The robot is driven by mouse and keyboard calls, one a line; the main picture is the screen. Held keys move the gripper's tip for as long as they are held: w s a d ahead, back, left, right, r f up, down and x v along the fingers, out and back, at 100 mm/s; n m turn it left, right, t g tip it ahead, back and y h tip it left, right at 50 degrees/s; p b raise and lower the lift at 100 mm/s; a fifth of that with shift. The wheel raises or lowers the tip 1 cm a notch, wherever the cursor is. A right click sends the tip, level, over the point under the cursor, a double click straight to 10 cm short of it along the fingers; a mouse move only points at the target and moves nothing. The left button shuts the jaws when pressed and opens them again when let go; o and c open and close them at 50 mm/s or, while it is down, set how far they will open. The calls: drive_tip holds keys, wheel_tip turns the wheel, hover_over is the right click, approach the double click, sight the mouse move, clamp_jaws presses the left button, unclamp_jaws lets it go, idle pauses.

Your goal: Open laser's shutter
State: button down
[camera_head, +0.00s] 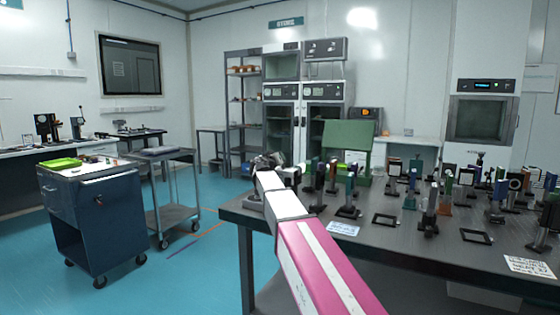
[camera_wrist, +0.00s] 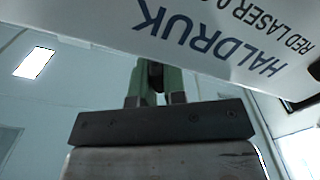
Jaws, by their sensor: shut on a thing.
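The laser (camera_wrist: 200,40) fills the top of the wrist view as a pale housing with upside-down lettering reading HALDRUK and RED LASER. My gripper (camera_wrist: 154,82) is just below its edge, its two greenish fingers close together. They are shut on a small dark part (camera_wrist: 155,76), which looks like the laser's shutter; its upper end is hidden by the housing. In the head view my gripper (camera_head: 268,160) is small, at the far end of my arm over the left end of the optical table (camera_head: 390,235). The laser cannot be made out clearly there.
Many optics on posts (camera_head: 430,205) crowd the table to the right of my arm. A green box (camera_head: 347,140) stands at the table's back. A dark blue drawer cart (camera_head: 92,215) and a grey trolley (camera_head: 170,195) stand left, with open blue floor between them and the table.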

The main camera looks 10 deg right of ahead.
drive_tip(key=c, duration=1.2)
unclamp_jaws()
drive_tip(key=v, duration=1.1)
